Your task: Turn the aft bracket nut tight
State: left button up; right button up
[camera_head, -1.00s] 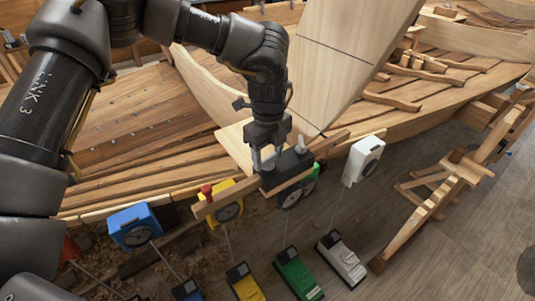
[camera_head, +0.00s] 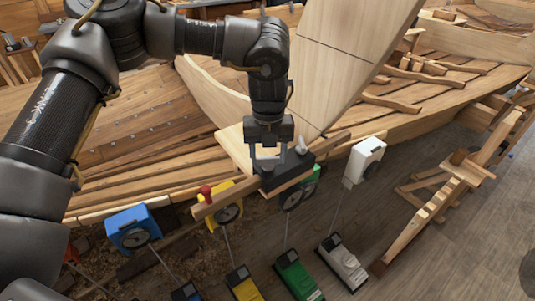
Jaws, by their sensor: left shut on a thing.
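My left gripper (camera_head: 268,165) comes down from above onto the black bracket block (camera_head: 294,172), which sits on a wooden bar at the hull's edge. Its two fingers straddle a small part on the block's left end, and it is shut on it. I take this part to be the bracket nut; the fingers and wrist mostly hide it. A pale grey knob (camera_head: 302,146) stands upright on the block just right of the fingers, apart from them. A red knob (camera_head: 206,191) sits on the bar's left part. My right gripper is not in view.
Blue (camera_head: 128,224), yellow (camera_head: 221,216), green (camera_head: 312,188) and white (camera_head: 366,157) dial units stand along the hull edge, with rods down to matching boxes on the floor. A tall wooden panel (camera_head: 335,60) rises close behind the wrist.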

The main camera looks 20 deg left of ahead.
aim_at(268, 157)
pick_arm(q)
jog(key=shift+r, duration=0.15)
dwell(0.3)
jog(key=o, duration=1)
jog(key=shift+r, duration=0.1)
notch_tip(268, 157, up, 10)
jog(key=b, duration=0.2)
jog(key=shift+w+r+b, duration=0.1)
jog(key=shift+r+b, duration=0.15)
jog(key=shift+b, duration=0.1)
jog(key=shift+a, duration=0.15)
